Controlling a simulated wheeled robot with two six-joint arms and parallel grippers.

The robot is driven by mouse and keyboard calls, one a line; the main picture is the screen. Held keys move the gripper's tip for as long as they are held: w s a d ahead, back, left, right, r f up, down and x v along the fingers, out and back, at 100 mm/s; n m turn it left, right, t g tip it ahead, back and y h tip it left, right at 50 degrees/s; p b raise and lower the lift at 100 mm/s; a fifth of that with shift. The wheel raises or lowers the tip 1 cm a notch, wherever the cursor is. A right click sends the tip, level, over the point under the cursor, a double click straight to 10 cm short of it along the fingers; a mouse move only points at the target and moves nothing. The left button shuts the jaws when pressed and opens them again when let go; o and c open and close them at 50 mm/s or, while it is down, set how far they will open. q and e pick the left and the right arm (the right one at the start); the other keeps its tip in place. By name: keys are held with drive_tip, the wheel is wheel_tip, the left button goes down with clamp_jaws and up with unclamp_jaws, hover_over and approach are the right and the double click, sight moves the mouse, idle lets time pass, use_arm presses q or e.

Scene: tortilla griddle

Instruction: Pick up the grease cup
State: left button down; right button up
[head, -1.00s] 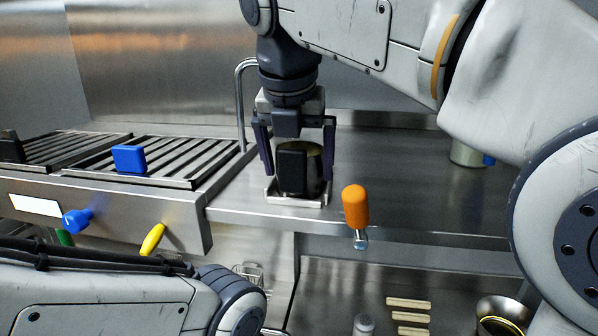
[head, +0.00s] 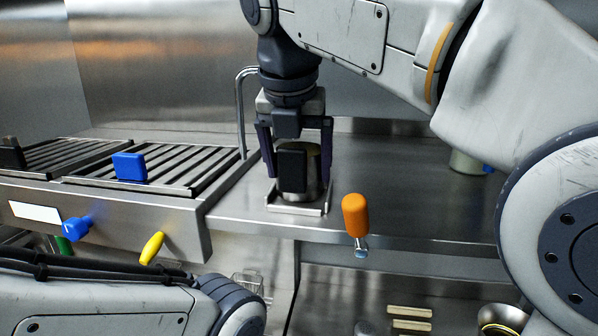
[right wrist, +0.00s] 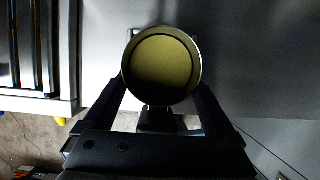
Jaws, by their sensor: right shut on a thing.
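The grease cup (head: 313,176) is a metal cup with a black handle (head: 291,171) facing me. It is upright over a small metal tray (head: 298,210) on the steel counter. I cannot tell for sure whether its base is clear of the tray. My right gripper (head: 296,165) points straight down with its fingers on both sides of the cup, shut on it. In the right wrist view the cup (right wrist: 162,65) shows from above with a yellowish-green round inside, between the fingertips (right wrist: 162,88). My left arm is at the lower left of the head view; its gripper is out of frame.
A slatted grill (head: 150,170) with a blue block (head: 130,167) is at left. Blue (head: 78,228) and yellow (head: 152,248) handles stick out in front. An orange-handled tool (head: 355,217) stands at the counter's front edge. Another metal container (head: 466,162) is at right. The counter between is clear.

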wheel_tip(320, 180, up, 2)
drive_tip(key=shift+r, duration=0.2)
drive_tip(key=s+d+r+p, duration=0.3)
drive_tip(key=s+r, duration=0.7)
drive_tip(key=s, duration=0.1)
drive_tip(key=shift+d+r, duration=0.2)
drive_tip(key=shift+s, duration=0.1)
